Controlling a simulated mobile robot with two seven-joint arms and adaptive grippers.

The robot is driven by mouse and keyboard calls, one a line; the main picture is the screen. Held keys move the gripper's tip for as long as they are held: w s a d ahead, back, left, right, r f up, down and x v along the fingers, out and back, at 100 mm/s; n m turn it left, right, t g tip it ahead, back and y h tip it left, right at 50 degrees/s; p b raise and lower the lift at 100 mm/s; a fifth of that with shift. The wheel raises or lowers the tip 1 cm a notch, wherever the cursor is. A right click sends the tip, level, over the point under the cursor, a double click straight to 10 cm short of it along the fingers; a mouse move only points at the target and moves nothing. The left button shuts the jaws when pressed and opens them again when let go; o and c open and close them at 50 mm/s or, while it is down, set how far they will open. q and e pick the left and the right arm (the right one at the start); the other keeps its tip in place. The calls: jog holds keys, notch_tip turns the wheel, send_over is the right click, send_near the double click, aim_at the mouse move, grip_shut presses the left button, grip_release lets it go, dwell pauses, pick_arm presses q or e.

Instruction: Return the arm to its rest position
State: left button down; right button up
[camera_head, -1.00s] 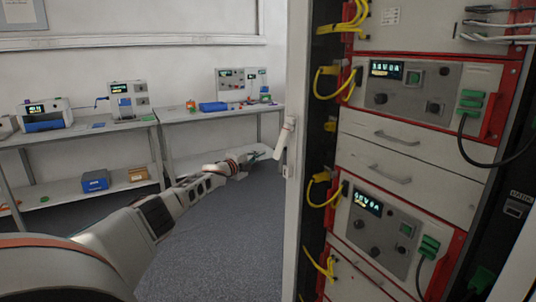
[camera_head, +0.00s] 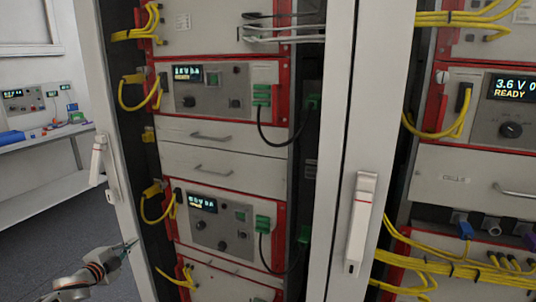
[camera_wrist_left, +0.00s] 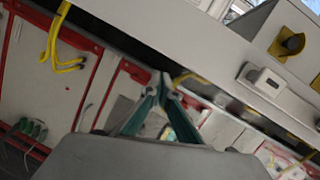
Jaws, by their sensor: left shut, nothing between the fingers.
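My left gripper (camera_head: 128,246) shows at the lower left of the head view, in front of the open rack cabinet's left edge. Its fingers are shut with nothing between them. In the left wrist view the gripper (camera_wrist_left: 162,92) has its teal fingers converging at the tips, with the rack blurred behind. My left arm reaches in from the bottom left corner. My right gripper is in neither view.
A rack of cycler units (camera_head: 210,90) with yellow cables fills the middle. A white door frame with a handle (camera_head: 361,222) stands right of it, and another rack unit (camera_head: 495,105) reads READY. A bench (camera_head: 50,137) with instruments stands at the far left; grey floor shows below it.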

pick_arm(q)
jog(key=s+d+f+n+g+h, duration=0.1)
jog(key=s+d+f+n, duration=0.1)
jog(key=s+d+f, duration=0.9)
jog(key=s+d+f+n+g+h, duration=0.1)
jog(key=s+d+f+n+g, duration=0.15)
jog(key=s+d+f, duration=0.7)
jog(key=s+d+r+n, duration=0.1)
jog(key=s+d+n, duration=0.2)
jog(key=s, duration=0.8)
jog(key=s+d+r+n+g+y, duration=0.1)
jog(key=s+d+n, duration=0.3)
jog(key=s, duration=0.8)
jog(key=d, duration=0.2)
jog(key=shift+s+d, duration=0.25)
jog(key=shift+d, duration=0.15)
jog(key=shift+f+g, duration=0.1)
jog(key=shift+g, duration=0.15)
